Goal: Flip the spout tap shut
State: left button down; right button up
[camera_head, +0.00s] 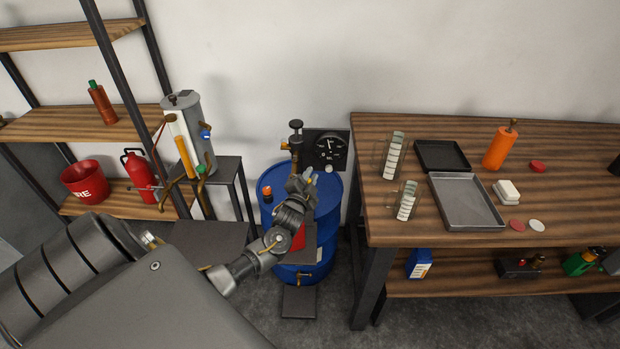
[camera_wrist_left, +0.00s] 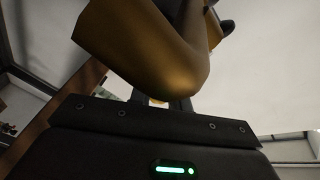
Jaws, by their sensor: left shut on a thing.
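A blue drum (camera_head: 328,192) stands on the floor by the wall, with a dark pump (camera_head: 296,139) upright on its top. A short brass spout (camera_head: 285,146) sticks out to the left of the pump. My left gripper (camera_head: 309,179) is over the drum top, shut on a brass piece. In the left wrist view a large bent brass piece (camera_wrist_left: 175,60) fills the top, close to the jaws. Its dark end is partly cut off. Which tap part is held cannot be told. My right gripper is not in view.
A round gauge (camera_head: 328,148) is behind the drum. A wooden workbench (camera_head: 550,215) with trays and bottles stands on the right. On the left are a grey cylinder (camera_head: 203,130) with brass fittings on a stand and a wooden shelf (camera_head: 85,122).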

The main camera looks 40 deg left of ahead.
pick_arm(q)
jog(key=shift+w+a+f+n+g+y+b, duration=0.1)
jog(key=shift+w+a+n+g+y+b, duration=0.25)
jog(key=shift+n+g+y, duration=0.75)
jog(key=shift+w+a+n+g+y+b, duration=0.35)
jog(key=shift+n+g+y, duration=0.4)
jog(key=shift+y, duration=0.6)
jog(key=shift+w+a+f+n+g+y+b, duration=0.15)
jog(key=shift+w+n+g+y, duration=0.25)
jog(key=shift+n+g+y, duration=0.55)
jog(key=shift+r+y, duration=0.15)
jog(key=shift+y, duration=0.15)
jog(key=c, duration=1.3)
grip_release()
jog(key=shift+a, duration=0.1)
jog(key=b+v, duration=0.1)
jog(key=v, duration=1)
jog(key=shift+w, duration=0.1)
